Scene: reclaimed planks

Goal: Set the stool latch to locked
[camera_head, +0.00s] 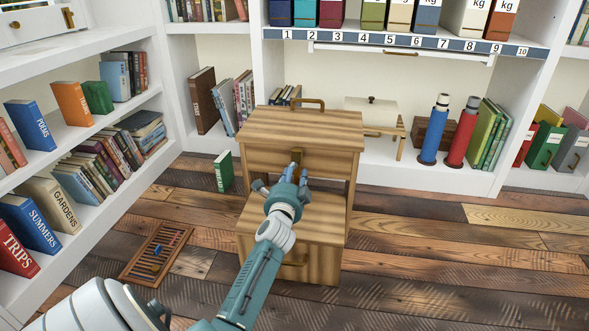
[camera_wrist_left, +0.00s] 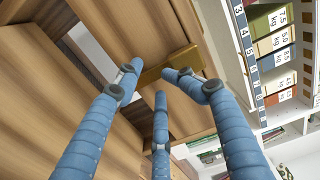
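The wooden step stool (camera_head: 262,131) stands on the plank floor in the middle of the head view. Its brass latch (camera_head: 297,157) is on the upper front face, partly hidden behind my left gripper (camera_head: 288,182). In the left wrist view the latch (camera_wrist_left: 166,66) is a brass bar lying slanted across the wood, close to the fingertips. My left gripper (camera_wrist_left: 155,82) has its blue fingers spread, with gaps between the tips. Whether a finger touches the latch I cannot tell. My right gripper is not in view.
White bookshelves (camera_head: 185,98) stand left and behind. A blue bottle (camera_head: 434,130) and a red bottle (camera_head: 460,132) stand on the back shelf. Floor at right is clear.

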